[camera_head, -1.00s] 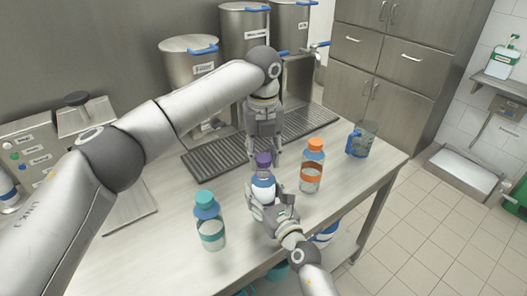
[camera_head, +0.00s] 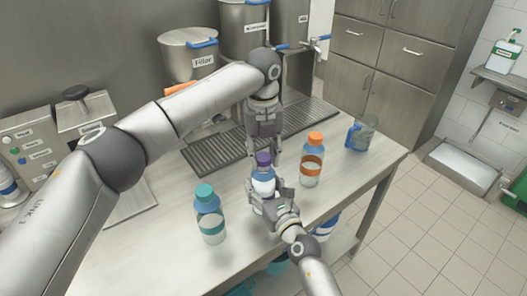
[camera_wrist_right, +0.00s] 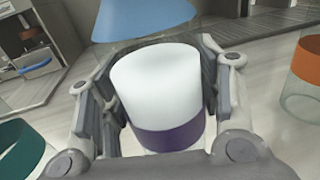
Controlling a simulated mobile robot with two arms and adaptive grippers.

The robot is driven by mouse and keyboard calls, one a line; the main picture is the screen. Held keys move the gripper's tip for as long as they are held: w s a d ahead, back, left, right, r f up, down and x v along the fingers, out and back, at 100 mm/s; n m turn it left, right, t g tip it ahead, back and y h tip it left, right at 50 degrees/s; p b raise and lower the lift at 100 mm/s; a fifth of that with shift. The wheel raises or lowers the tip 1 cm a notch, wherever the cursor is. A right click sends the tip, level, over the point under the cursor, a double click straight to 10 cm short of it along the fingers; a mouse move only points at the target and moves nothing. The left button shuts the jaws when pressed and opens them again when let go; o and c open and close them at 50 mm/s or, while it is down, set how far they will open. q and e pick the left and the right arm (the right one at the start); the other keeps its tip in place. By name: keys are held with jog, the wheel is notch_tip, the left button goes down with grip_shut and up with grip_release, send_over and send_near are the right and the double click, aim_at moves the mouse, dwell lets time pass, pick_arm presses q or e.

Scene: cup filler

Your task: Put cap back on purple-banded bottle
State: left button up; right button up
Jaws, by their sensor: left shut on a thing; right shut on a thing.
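The purple-banded bottle (camera_head: 263,182) stands upright, with a blue shoulder and white contents. In the right wrist view its purple band (camera_wrist_right: 170,135) shows low between the fingers. My right gripper (camera_head: 268,197) is shut around its body. The purple cap (camera_head: 264,158) is right above the bottle's neck, between the fingertips of my left gripper (camera_head: 264,154), which points down and is shut on it. I cannot tell whether the cap is seated on the neck. The bottle's mouth is out of the right wrist view.
A teal-capped bottle (camera_head: 210,216) stands to the left and an orange-capped bottle (camera_head: 312,161) close to the right. A blue-handled jug (camera_head: 362,135) is farther right. A drip grate (camera_head: 228,147) and steel pots (camera_head: 190,52) are behind. The counter's front edge is near.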

pick_arm(q)
jog(key=shift+f, duration=0.6)
dwell(0.3)
pick_arm(e)
grip_shut()
pick_arm(q)
jog(key=m, duration=0.4)
jog(key=shift+a, duration=0.1)
jog(key=m, duration=0.6)
jog(key=shift+w+a, duration=0.1)
jog(key=o, duration=0.7)
